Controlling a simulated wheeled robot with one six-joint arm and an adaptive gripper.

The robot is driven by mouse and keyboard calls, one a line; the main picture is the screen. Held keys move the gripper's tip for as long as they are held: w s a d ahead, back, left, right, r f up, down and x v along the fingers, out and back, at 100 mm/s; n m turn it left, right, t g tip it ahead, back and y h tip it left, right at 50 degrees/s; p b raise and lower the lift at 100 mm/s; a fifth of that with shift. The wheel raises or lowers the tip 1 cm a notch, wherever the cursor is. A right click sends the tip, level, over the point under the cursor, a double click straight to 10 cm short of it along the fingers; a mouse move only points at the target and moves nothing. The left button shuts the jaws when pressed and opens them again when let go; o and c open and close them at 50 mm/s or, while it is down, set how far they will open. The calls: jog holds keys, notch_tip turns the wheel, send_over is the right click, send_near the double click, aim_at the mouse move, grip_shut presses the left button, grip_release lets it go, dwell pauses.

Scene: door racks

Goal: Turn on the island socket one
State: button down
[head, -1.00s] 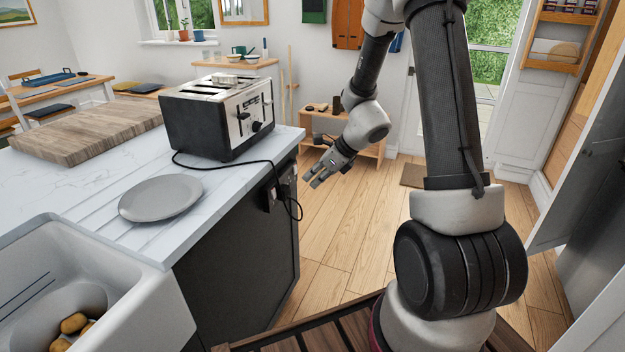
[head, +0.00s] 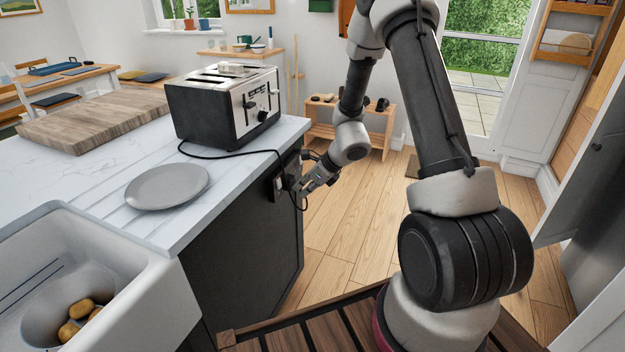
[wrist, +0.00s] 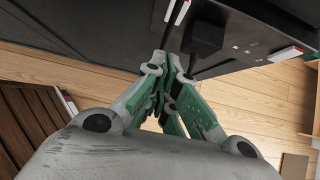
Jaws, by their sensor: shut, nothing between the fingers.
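A dark socket plate (head: 277,187) is on the dark end panel of the kitchen island (head: 240,240), below the white worktop. Which socket is number one cannot be told. My gripper (head: 302,190) is shut and empty, its fingers pointing at the panel close to the sockets. In the wrist view its fingertips (wrist: 176,62) are just below the plug; contact cannot be told.
A toaster (head: 222,105) stands on the worktop, its black cord running over the edge to the socket. A grey plate (head: 167,187) lies near the sink (head: 150,290). A wooden bench (head: 375,125) stands behind. Wooden floor (head: 350,235) right of the island is free.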

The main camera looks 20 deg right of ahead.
aim_at(289, 182)
jog(key=shift+w+a+f, duration=0.25)
jog(key=shift+w+a, duration=0.55)
jog(key=shift+w+a+f, duration=0.25)
jog(key=shift+w+a, duration=0.5)
jog(key=shift+a, duration=0.1)
jog(key=shift+w+a+f, duration=0.15)
jog(key=shift+w+a, duration=0.05)
jog(key=shift+r, duration=0.9)
jog(key=shift+d, duration=0.1)
